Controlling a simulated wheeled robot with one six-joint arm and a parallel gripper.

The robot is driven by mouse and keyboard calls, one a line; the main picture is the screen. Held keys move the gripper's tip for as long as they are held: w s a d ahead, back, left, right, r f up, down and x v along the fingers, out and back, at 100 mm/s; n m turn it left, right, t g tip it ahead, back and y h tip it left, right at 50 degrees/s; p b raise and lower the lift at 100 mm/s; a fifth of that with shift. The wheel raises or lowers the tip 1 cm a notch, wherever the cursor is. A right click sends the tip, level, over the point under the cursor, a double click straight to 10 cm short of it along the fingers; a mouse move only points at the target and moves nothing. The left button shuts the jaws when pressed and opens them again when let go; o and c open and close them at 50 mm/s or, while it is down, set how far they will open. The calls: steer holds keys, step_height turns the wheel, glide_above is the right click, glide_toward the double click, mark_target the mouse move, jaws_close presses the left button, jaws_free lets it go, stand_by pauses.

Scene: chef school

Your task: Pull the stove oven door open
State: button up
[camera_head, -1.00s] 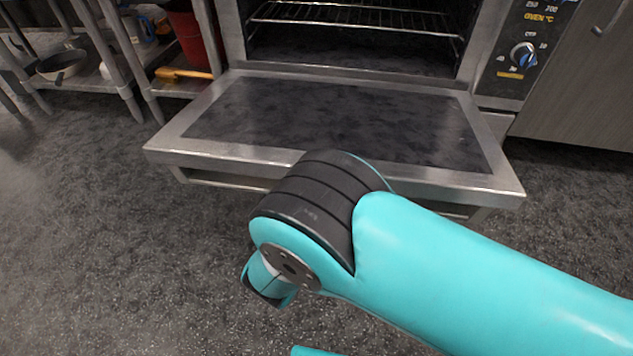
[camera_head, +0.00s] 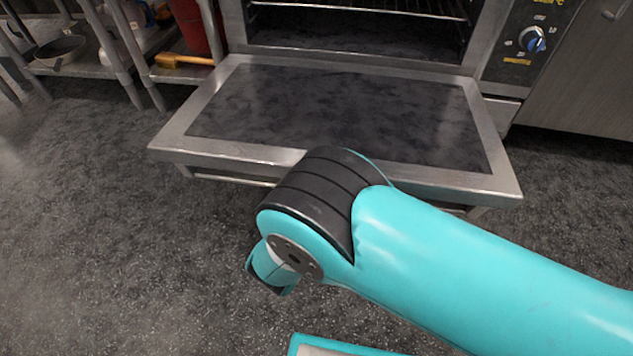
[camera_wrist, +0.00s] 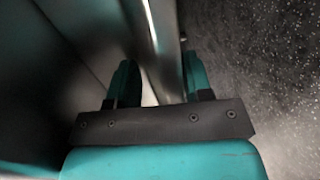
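The oven door (camera_head: 335,112) is swung down and open in the head view, its dark inner panel facing up in front of the oven cavity (camera_head: 355,42). The door handle (camera_head: 235,180) runs below the front edge, partly hidden by my arm. My gripper is hidden behind my arm in the head view. Any small gap at the left finger is hard to judge in the dark.
A control panel with a blue-marked knob (camera_head: 532,40) is right of the oven. A metal shelf (camera_head: 118,72) with a pan (camera_head: 60,50) and a red bin (camera_head: 190,25) stands at left. Speckled floor (camera_head: 120,260) is clear in front and left.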

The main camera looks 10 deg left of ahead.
steer(key=shift+s+r, duration=0.1)
steer(key=shift+r, duration=0.05)
steer(key=p+v, duration=0.8)
steer(key=v, duration=0.9)
steer(key=shift+d, duration=0.1)
